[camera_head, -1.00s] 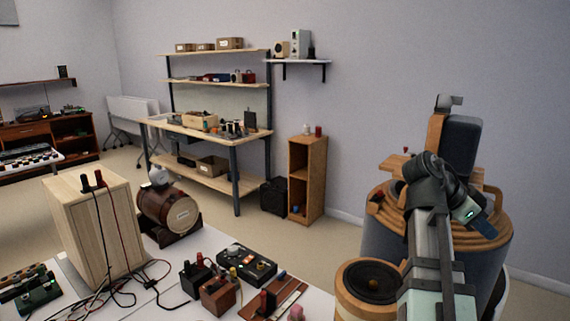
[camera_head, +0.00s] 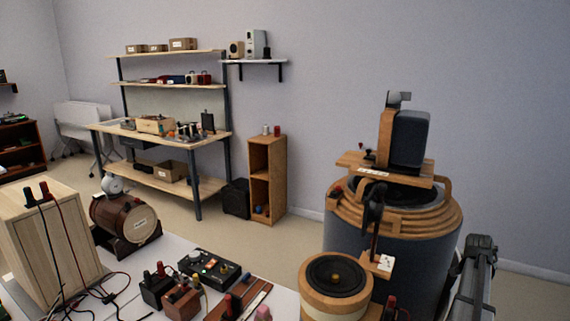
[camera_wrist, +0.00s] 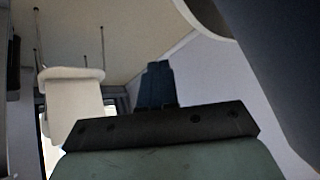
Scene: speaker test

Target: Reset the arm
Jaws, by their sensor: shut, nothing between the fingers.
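My arm (camera_head: 476,280) shows at the lower right of the head view, to the right of the large dark cylinder with the wooden rings. Its end cannot be made out there. In the wrist view, my gripper (camera_wrist: 157,70) shows as dark blue fingers close together beyond a black bar. It is shut with nothing held. Past the fingers the wrist view shows pale floor, a wall and a white rounded thing (camera_wrist: 72,100) that I cannot name for sure.
A large dark cylinder (camera_head: 385,252) with a wooden-ringed top stands near my arm. A round wooden speaker (camera_head: 337,280) is in front of it. The white table (camera_head: 180,248) holds a wooden box (camera_head: 50,238), a barrel (camera_head: 122,218) and wired parts. Open floor (camera_head: 515,292) lies at the right.

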